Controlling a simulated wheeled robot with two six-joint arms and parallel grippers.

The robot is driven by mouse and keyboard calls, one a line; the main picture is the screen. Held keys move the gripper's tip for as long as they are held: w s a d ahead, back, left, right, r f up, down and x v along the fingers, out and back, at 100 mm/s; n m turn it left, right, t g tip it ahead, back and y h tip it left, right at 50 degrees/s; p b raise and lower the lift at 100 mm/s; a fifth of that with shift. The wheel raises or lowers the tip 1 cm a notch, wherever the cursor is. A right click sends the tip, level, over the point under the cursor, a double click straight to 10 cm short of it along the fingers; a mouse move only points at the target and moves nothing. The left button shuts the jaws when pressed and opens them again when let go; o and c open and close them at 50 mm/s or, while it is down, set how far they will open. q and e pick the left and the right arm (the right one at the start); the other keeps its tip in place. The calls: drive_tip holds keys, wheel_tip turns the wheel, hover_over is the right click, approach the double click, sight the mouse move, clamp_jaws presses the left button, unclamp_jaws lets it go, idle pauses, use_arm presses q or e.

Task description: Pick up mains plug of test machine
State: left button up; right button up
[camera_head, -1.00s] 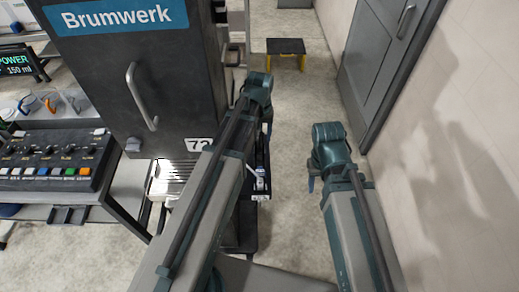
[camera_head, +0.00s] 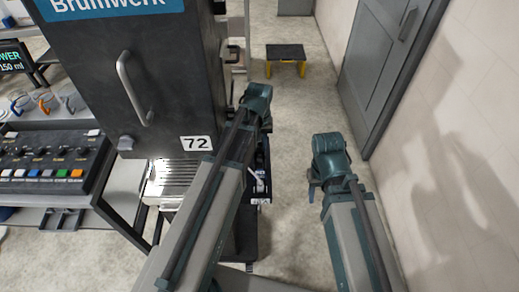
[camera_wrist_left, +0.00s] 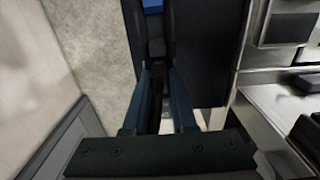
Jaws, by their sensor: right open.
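I cannot make out the mains plug in either view. The dark Brumwerk machine (camera_head: 170,75), with a number 72 label, stands at the left of the head view. My left gripper (camera_wrist_left: 159,75) shows in the left wrist view with its two blue fingers apart and nothing clear between them. The fingers point along a dark, narrow strip beside the machine. In the head view my left arm hides most of this spot. My right gripper (camera_head: 315,186) is partly hidden by its own wrist, open, above the floor right of the machine.
A control panel with coloured buttons (camera_head: 52,162) stands at the left. A black-topped stool with yellow legs (camera_head: 286,54) is on the floor ahead. A grey door (camera_head: 385,70) and pale wall (camera_head: 460,130) bound the right side. The floor between is clear.

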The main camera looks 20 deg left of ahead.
sight(260, 145)
use_arm(q)
clamp_jaws()
drive_tip(key=shift+r, duration=0.1)
wheel_tip(260, 145, up, 10)
drive_tip(key=p, duration=1)
drive_tip(key=shift+r+p, duration=0.95)
drive_tip(key=shift+p, duration=0.1)
idle(0.6)
wheel_tip(260, 145, up, 3)
drive_tip(key=p, duration=0.3)
drive_tip(key=shift+f, duration=0.15)
